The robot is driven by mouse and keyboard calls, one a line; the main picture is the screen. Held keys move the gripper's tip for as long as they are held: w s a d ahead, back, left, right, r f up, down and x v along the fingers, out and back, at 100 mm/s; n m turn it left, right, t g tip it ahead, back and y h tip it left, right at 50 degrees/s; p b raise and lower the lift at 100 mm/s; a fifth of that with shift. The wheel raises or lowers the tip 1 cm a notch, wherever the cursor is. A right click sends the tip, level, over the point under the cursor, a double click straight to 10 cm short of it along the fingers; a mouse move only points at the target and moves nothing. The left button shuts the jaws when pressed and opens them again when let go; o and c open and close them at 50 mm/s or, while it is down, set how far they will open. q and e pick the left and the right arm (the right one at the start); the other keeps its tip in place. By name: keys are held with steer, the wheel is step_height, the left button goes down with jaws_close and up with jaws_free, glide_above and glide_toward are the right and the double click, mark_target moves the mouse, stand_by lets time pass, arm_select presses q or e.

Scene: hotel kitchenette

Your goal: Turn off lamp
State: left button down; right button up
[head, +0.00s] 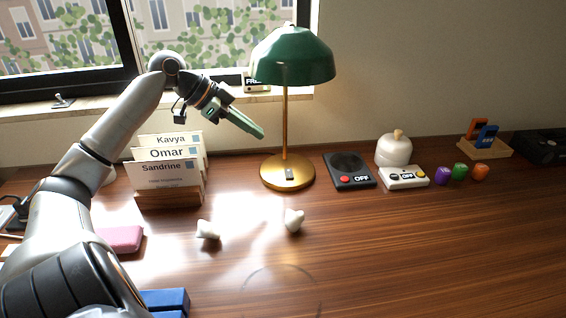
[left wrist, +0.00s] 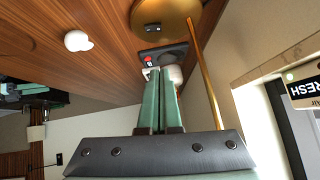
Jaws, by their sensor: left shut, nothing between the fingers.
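The lamp has a green shade (head: 292,58), a brass stem (head: 285,125) and a round brass base (head: 268,178). A small dark switch (head: 290,174) sits on the base. In the left wrist view the base (left wrist: 178,12), the switch (left wrist: 152,28) and the stem (left wrist: 207,85) show beyond the fingers. My left gripper (head: 260,133) is shut and empty, left of the stem, below the shade and above the base, apart from the lamp. Its green fingers (left wrist: 160,80) lie together in the left wrist view. Whether the bulb is lit cannot be told.
A card holder (head: 170,200) stands left of the lamp. Two white pieces (head: 207,230) (head: 293,220) lie in front. The front right tabletop is clear.

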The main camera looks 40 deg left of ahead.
arm_select(q)
glide_above(289, 174)
steer(key=a, duration=0.1)
steer(key=f, duration=0.8)
steer(key=shift+s+a, duration=0.1)
steer(key=shift+s, duration=0.3)
step_height(289, 174, down, 2)
steer(key=shift+a+f+b, duration=0.1)
steer(key=shift+a+b, duration=0.05)
steer(key=shift+b, duration=0.45)
steer(key=shift+f, duration=0.3)
arm_select(e)
step_height(289, 174, up, 7)
steer(key=n+t+y, duration=0.1)
steer(key=t, duration=0.2)
steer(key=shift+w+a+r+y, duration=0.15)
steer(key=shift+a+r+y, duration=0.05)
steer(key=shift+y, duration=0.1)
